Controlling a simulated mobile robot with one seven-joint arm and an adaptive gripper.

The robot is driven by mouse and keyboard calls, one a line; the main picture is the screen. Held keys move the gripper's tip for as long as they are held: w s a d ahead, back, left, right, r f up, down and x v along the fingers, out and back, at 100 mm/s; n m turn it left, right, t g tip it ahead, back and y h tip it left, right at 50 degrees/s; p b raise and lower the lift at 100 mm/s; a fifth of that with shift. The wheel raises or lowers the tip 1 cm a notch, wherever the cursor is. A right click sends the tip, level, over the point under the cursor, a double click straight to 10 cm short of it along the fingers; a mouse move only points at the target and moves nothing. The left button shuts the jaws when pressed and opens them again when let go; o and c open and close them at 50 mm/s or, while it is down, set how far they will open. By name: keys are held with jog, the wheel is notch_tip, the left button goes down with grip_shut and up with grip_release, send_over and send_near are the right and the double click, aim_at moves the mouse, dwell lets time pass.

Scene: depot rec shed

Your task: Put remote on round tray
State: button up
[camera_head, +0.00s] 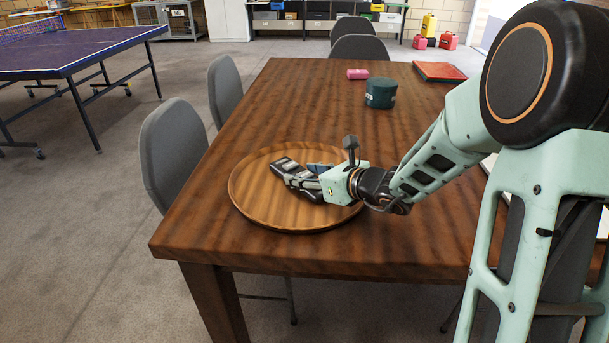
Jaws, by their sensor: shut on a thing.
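The round tray (262,205) is a wide wooden disc with a raised rim, lying flat near the left front of the brown table. My gripper (291,178) reaches in from the right, low over the middle of the tray. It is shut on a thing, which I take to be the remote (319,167). Only a small dark blue-grey part shows behind the fingers; the rest is hidden by my gripper. I cannot tell whether the remote touches the tray.
A dark green round tin (380,93), a pink cylinder (357,74) and a red flat book-like item (439,71) are farther back on the table (300,100). Grey chairs (176,147) stand along its left side. The tabletop between tray and tin is clear.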

jog(key=o, duration=1.3)
jog(key=shift+f, duration=0.1)
jog(key=shift+o, duration=0.2)
jog(key=shift+s+d+r+p, duration=0.15)
jog(key=shift+d+r+p, duration=0.05)
jog(key=shift+r+p, duration=0.15)
jog(key=p+v, duration=0.2)
jog(key=v, duration=0.9)
jog(key=shift+s+d+p, duration=0.1)
jog(key=shift+s+p, duration=0.2)
jog(key=shift+p, duration=0.05)
